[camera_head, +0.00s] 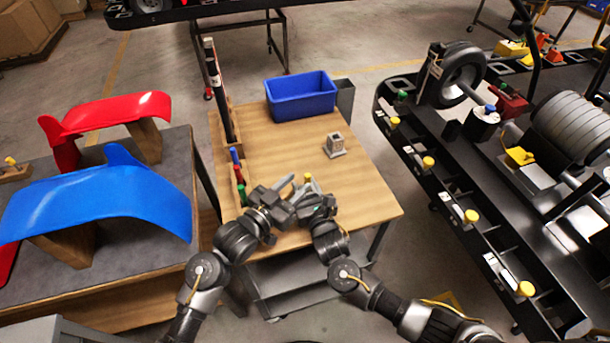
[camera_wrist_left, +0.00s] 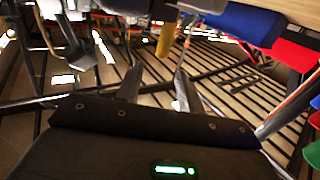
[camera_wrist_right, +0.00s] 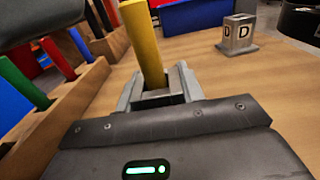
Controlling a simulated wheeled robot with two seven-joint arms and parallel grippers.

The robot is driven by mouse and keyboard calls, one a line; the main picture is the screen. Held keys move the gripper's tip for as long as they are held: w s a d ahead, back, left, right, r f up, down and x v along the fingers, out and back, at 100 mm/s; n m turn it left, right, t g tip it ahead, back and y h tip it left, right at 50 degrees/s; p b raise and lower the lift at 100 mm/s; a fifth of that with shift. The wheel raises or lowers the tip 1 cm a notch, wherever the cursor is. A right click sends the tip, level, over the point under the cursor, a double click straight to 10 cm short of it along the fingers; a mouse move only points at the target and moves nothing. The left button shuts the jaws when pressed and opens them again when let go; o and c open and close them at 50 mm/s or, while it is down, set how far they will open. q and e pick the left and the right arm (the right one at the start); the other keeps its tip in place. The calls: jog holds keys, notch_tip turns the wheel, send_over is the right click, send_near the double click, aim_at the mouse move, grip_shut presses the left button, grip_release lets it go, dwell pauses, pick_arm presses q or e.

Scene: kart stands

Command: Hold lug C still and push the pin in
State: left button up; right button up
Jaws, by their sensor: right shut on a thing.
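In the right wrist view a yellow pin (camera_wrist_right: 142,45) stands up, slightly tilted, from a grey block between my right fingers, taken as lug C (camera_wrist_right: 163,97); its letter is hidden. My right gripper (camera_wrist_right: 160,85) is shut on this lug, low over the wooden tabletop. How deep the pin sits in it cannot be told. The pin's yellow top (camera_head: 307,177) shows in the head view. My left gripper (camera_head: 291,184) is close beside it on the left. In the left wrist view its fingers (camera_wrist_left: 157,85) are apart and empty, with the yellow pin (camera_wrist_left: 166,40) beyond them.
Lug D (camera_head: 335,146) stands on the wooden table (camera_head: 365,185), behind the grippers. A blue bin (camera_head: 300,95) is at the back. A wooden rack with blue, red and green pins (camera_head: 237,172) lines the left edge. A black kart chassis (camera_head: 430,185) stands right of the table.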

pick_arm(q)
jog(key=v, duration=0.6)
jog(key=shift+s+a, duration=0.15)
jog(key=shift+s, duration=0.05)
pick_arm(e)
jog(key=o, duration=1.2)
jog(key=shift+o, duration=0.2)
